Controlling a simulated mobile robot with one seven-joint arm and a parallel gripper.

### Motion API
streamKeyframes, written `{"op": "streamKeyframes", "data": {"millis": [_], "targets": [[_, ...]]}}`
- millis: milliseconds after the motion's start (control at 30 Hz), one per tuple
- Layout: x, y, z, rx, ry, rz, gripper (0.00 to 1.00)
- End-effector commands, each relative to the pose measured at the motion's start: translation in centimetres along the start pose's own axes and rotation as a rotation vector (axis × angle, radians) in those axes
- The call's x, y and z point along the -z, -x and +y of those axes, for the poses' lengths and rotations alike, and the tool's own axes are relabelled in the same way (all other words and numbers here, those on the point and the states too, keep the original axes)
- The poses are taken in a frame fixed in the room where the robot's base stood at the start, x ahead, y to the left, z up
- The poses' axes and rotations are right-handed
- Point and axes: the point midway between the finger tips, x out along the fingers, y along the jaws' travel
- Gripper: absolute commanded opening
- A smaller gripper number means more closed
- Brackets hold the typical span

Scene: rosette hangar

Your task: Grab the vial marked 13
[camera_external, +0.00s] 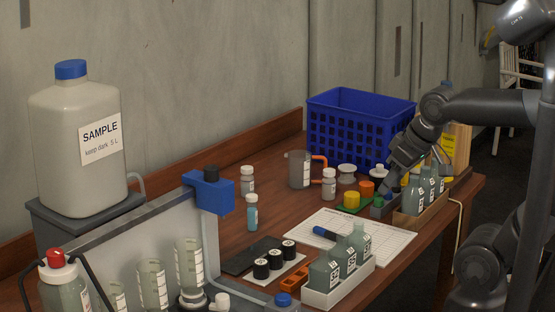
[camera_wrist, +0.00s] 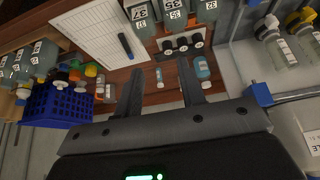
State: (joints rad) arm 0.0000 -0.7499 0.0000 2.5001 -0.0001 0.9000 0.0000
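Several numbered pieces are in view, but I cannot surely read 13 on any. Three black-capped vials (camera_external: 275,258) stand on a white holder; they also show in the wrist view (camera_wrist: 182,43). Grey-green bottles with number labels stand in a white tray (camera_external: 340,287); these bottles (camera_wrist: 175,20) also show in the wrist view. More labelled bottles (camera_external: 413,195) stand in a wooden rack at the right. My gripper (camera_wrist: 160,68) is open and empty, its two fingers apart. In the external view my gripper (camera_external: 388,190) is low beside the wooden rack, its fingertips partly hidden.
A blue basket (camera_external: 360,116) stands at the back. A white sheet (camera_external: 385,238) with a dark marker (camera_external: 325,232) lies mid-table. Small jars, a beaker (camera_external: 299,169) and a blue-liquid bottle (camera_external: 252,213) stand behind it. A large SAMPLE jug (camera_external: 70,160) and glass cylinders are at left.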

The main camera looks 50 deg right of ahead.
Motion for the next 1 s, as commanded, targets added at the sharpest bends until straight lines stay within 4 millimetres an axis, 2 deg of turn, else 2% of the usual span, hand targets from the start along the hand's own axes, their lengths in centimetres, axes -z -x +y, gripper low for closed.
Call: {"op": "streamKeyframes", "data": {"millis": [233, 433, 700, 833, 1000], "targets": [[0.0, 0.0, 0.0, 0.0, 0.0, 0.0, 0.36], [0.0, 0.0, 0.0, 0.0, 0.0, 0.0, 0.51], [0.3, -0.1, 0.0, -0.001, 0.001, -0.001, 0.51], [2.1, -0.5, 0.1, -0.007, 0.006, -0.01, 0.51], [6.7, -2.1, 0.5, -0.018, 0.02, -0.026, 0.51]]}}
